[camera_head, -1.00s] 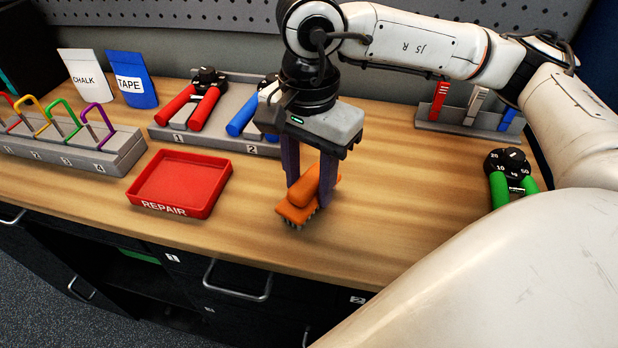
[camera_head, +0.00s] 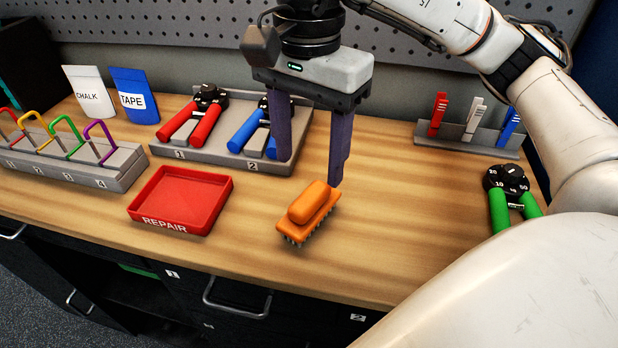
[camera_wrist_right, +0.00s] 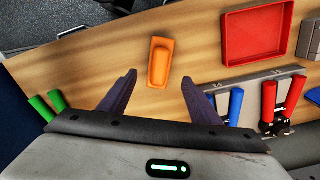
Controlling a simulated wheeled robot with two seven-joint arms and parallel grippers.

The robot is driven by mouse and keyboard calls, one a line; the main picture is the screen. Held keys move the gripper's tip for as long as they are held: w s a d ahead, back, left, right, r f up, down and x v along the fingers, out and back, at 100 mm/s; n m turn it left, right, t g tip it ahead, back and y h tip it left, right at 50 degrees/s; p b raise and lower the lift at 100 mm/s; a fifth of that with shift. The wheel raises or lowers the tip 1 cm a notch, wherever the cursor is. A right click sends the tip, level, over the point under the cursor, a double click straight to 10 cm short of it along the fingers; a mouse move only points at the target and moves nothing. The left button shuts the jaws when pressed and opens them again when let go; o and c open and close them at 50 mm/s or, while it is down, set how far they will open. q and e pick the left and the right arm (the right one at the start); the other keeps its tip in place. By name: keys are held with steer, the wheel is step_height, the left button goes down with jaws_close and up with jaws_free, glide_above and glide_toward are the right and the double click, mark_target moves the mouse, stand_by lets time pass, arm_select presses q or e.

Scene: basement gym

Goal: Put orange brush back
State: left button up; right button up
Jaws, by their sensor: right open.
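The orange brush (camera_head: 309,211) lies bristles down on the wooden counter, right of the red tray. It also shows in the right wrist view (camera_wrist_right: 160,62), beyond my fingertips and clear of them. My right gripper (camera_head: 308,170) is open and empty, raised above the counter behind the brush. Its two dark fingers also show in the right wrist view (camera_wrist_right: 158,76), spread apart. My left gripper is not in view.
A red REPAIR tray (camera_head: 205,228) is left of the brush. Behind are a grey holder (camera_head: 222,161) with red-handled and blue-handled grips, and a clip rack (camera_head: 485,142). A green-handled grip (camera_head: 499,211) lies right. Carabiners stand on a grey block (camera_head: 112,178) at left.

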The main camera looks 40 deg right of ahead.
steer(key=shift+r+p, duration=0.3)
steer(key=shift+r, duration=1.3)
